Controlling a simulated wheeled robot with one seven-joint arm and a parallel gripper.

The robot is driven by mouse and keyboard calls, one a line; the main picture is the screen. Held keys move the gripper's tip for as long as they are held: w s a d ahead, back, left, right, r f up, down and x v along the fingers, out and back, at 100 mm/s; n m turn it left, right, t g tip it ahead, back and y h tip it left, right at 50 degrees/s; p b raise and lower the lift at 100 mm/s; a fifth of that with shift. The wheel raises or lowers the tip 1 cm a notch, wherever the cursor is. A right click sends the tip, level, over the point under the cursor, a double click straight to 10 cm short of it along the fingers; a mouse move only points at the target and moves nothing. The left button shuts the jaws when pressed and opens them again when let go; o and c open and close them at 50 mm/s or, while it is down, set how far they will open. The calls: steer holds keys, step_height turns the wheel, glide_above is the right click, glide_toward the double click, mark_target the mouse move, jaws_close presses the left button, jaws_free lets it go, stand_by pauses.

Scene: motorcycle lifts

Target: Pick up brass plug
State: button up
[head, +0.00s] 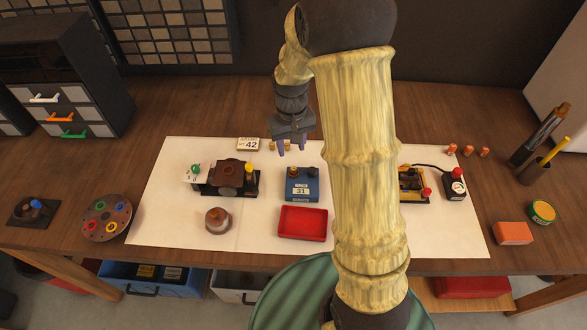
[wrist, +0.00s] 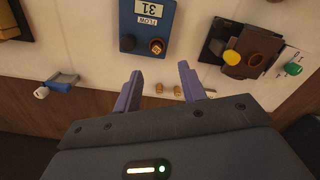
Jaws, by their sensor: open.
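Two small brass pieces, which look like brass plugs, lie close together near the mat's far edge. In the wrist view one brass plug (wrist: 159,88) is between my fingers, and the other brass piece (wrist: 178,91) is nearer one finger. In the head view a brass piece (head: 272,146) shows beside my gripper, which partly hides the pair. My gripper (head: 293,147) points down, open and empty, above that area. In the wrist view its purple fingers (wrist: 160,74) are spread apart. I cannot tell its exact height above the pieces.
A white card marked 42 (head: 248,144) lies left of the gripper. A blue box marked 31 (head: 302,185) and a red tray (head: 303,223) stand nearer me. A dark brown device (head: 229,174) is on the left. My arm hides part of the mat's right side.

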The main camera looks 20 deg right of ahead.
mark_target(294, 169)
steer(key=shift+f+p, duration=0.3)
steer(key=shift+f, duration=1.7)
steer(key=shift+d+f+p, duration=0.15)
steer(key=shift+f+p, duration=0.45)
steer(key=shift+f, duration=0.7)
steer(key=shift+d+f+p, duration=0.1)
steer(key=shift+f+p, duration=0.45)
steer(key=shift+f, duration=0.75)
jaws_close()
